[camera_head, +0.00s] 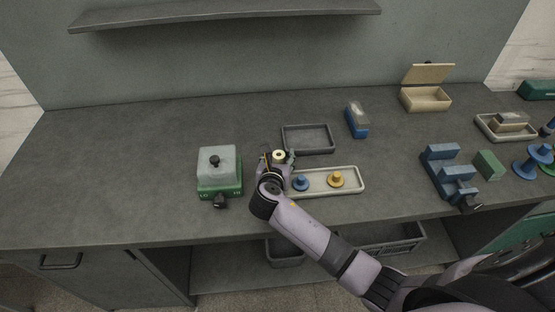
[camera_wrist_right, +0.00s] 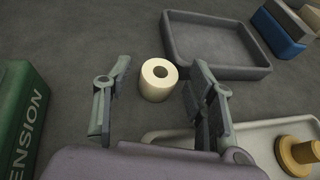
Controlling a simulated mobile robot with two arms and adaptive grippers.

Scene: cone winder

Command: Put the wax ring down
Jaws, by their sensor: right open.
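The wax ring (camera_wrist_right: 158,79) is a cream, short cylinder with a hole in its top. It stands upright on the dark worktop, just beyond and between the spread fingers of my right gripper (camera_wrist_right: 158,100). In the head view the ring (camera_head: 279,155) shows at the tip of my right gripper (camera_head: 276,160), behind the long pale tray (camera_head: 352,190). My right gripper is open, and both fingers look apart from the ring in the wrist view. My left gripper is not in view.
A dark empty tray (camera_head: 308,139) lies just behind the ring. A green-based box with a clear cover (camera_head: 219,172) stands to the left. The pale tray holds a blue and a yellow spool (camera_head: 336,180). Blue blocks (camera_head: 447,172) stand to the right. The back left worktop is clear.

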